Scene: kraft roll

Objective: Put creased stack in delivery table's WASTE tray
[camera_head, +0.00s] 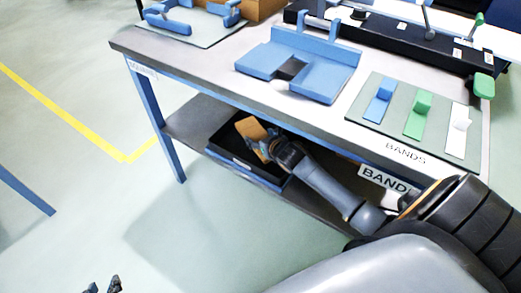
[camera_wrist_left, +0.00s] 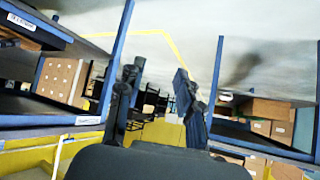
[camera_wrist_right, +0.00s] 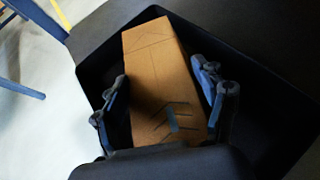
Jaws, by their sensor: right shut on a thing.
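The brown kraft stack (camera_wrist_right: 158,70), with thin crease-like lines and a dark mark on its face, is between the fingers of my right gripper (camera_wrist_right: 165,98). In the head view the stack (camera_head: 250,128) is tilted at the opening of a black tray (camera_head: 216,152) on the table's lower shelf. My right gripper (camera_head: 266,146) is shut on it, reaching in under the tabletop. The tray's dark walls surround the stack in the right wrist view; whether it touches the floor cannot be told. The tray's small label is unreadable. My left gripper (camera_head: 103,286) is open and empty, away from the table.
The tabletop (camera_head: 200,62) overhangs the shelf (camera_head: 185,124). On it are a blue fixture (camera_head: 300,65), a mat with blue, green and white pieces (camera_head: 390,112) and a black bar device (camera_head: 400,38). A blue leg (camera_head: 156,120) stands left of the tray.

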